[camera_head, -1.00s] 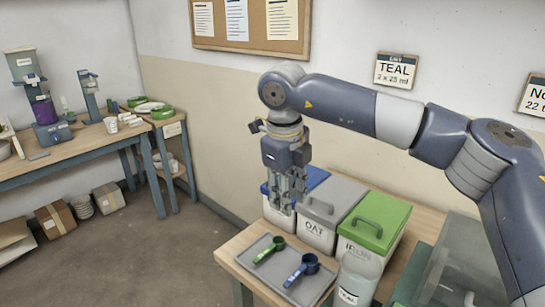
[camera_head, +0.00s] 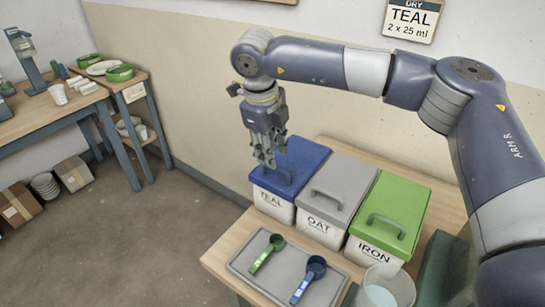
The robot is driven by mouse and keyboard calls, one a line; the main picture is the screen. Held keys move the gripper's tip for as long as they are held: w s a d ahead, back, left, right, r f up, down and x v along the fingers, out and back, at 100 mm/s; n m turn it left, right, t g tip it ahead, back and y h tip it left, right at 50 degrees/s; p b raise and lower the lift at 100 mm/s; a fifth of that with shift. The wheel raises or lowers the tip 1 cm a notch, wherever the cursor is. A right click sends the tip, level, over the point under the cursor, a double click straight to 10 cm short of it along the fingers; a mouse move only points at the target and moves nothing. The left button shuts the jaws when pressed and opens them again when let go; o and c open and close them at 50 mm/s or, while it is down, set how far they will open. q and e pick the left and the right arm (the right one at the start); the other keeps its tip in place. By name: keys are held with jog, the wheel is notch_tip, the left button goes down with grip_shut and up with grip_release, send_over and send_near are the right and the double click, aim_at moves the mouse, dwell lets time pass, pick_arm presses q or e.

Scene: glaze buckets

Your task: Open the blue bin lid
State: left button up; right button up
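The blue lid (camera_head: 305,160) sits shut on the white bin labelled TEAL (camera_head: 273,205), leftmost of three bins on the wooden table. A blue handle (camera_head: 278,178) shows on top of the lid, near its front left. My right gripper (camera_head: 265,162) points down beside the lid's left edge in the picture, with its fingertips just above and left of the handle. A gap to the handle seems to remain, but contact is hard to judge. The fingers overlap in this view, so their opening is unclear. My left gripper is out of view.
A grey-lidded OAT bin (camera_head: 340,185) and a green-lidded IRON bin (camera_head: 395,205) stand close to the right. A grey tray (camera_head: 285,265) in front holds a green scoop (camera_head: 266,253) and a blue scoop (camera_head: 308,279). A clear container (camera_head: 388,288) stands at the front right.

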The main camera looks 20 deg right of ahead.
jog(key=f, duration=0.4)
jog(key=shift+w+d, duration=0.3)
jog(key=shift+d, duration=0.05)
jog(key=shift+f, duration=0.1)
jog(key=shift+c, duration=0.8)
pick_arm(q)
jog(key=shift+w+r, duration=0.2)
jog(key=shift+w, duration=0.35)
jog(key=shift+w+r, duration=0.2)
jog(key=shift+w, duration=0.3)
pick_arm(e)
grip_shut()
